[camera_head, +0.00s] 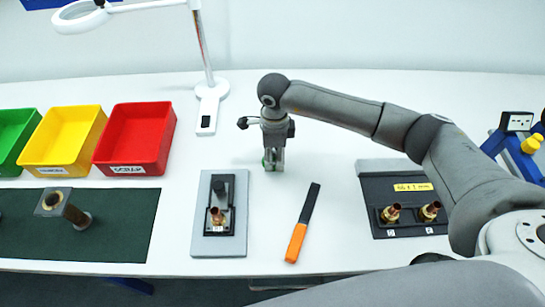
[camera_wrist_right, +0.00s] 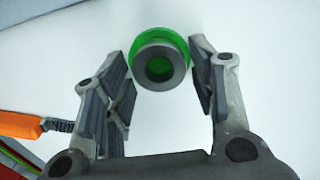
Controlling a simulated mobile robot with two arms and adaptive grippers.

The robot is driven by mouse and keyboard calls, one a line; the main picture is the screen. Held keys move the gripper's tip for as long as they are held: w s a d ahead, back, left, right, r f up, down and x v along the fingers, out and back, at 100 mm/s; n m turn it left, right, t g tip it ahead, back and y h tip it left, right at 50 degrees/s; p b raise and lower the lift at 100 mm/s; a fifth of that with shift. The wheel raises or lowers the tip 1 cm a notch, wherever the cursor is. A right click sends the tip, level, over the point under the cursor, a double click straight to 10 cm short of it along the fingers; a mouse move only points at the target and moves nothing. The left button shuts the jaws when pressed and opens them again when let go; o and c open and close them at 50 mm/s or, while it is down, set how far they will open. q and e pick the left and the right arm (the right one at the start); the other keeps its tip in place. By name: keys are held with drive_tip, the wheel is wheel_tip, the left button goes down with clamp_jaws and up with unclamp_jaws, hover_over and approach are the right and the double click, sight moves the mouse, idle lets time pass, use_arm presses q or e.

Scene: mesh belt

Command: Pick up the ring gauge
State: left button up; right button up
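The ring gauge (camera_wrist_right: 160,60) shows in the right wrist view as a bright green ring with a grey metal collar and a dark bore. It stands on the white table. In the head view only a sliver of green (camera_head: 267,163) shows between the fingers; the rest is hidden. My right gripper (camera_wrist_right: 160,80) is open, with one finger to each side of the ring gauge and a gap visible on both sides. In the head view my right gripper (camera_head: 273,159) points down at the table. My left gripper is not in view.
An orange-handled file (camera_head: 298,236) lies near the right gripper. A grey fixture plate (camera_head: 203,242) stands left of it, and a black-and-grey tray (camera_head: 380,186) with brass fittings right. Red (camera_head: 112,160), yellow and green bins and a lamp base (camera_head: 208,112) stand further left.

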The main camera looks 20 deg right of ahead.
drive_tip(key=c, duration=0.7)
drive_tip(key=shift+c, duration=0.2)
drive_tip(key=shift+r, duration=0.15)
